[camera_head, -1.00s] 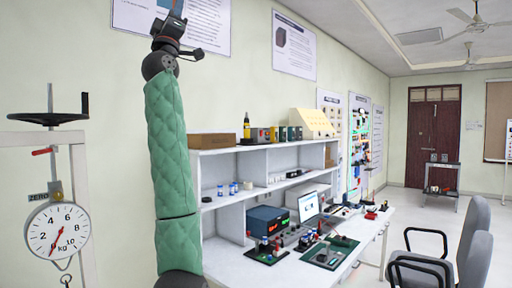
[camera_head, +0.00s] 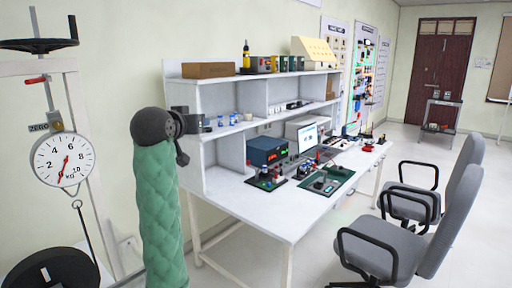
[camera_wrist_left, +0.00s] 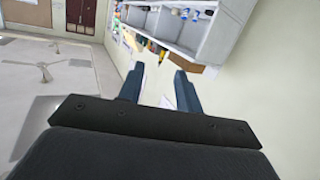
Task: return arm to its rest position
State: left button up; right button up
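My left arm, in a green quilted sleeve (camera_head: 160,220), stands nearly upright at the left of the head view, with its dark wrist joint (camera_head: 158,125) at the top. Its gripper is mostly hidden behind the wrist in that view. In the left wrist view my left gripper (camera_wrist_left: 159,74) shows two blue-grey fingers set apart with nothing between them. It is clear of the wall and shelf, which lie beyond it. My right arm and gripper are not in view.
A white workbench (camera_head: 270,213) with shelves and electronics stands right of the arm. A hanging dial scale (camera_head: 63,160) on a white frame is at left, above a black disc (camera_head: 52,270). Grey chairs (camera_head: 400,240) stand at right.

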pick_arm(q)
jog(key=s+f+g+y, duration=0.1)
jog(key=s+f+g, duration=0.1)
jog(key=s+f, duration=0.8)
jog(key=s+f+g, duration=0.2)
jog(key=s+f, duration=0.1)
jog(key=f, duration=1.2)
jog(key=s+f+g+y, duration=0.1)
jog(key=s+f+g, duration=0.2)
jog(key=s+f, duration=0.7)
jog(key=s+f+g, duration=0.7)
jog(key=s+f, duration=2)
jog(key=f, duration=0.2)
jog(key=shift+s+d+f, duration=0.2)
jog(key=shift+s, duration=0.05)
jog(key=shift+a, duration=0.1)
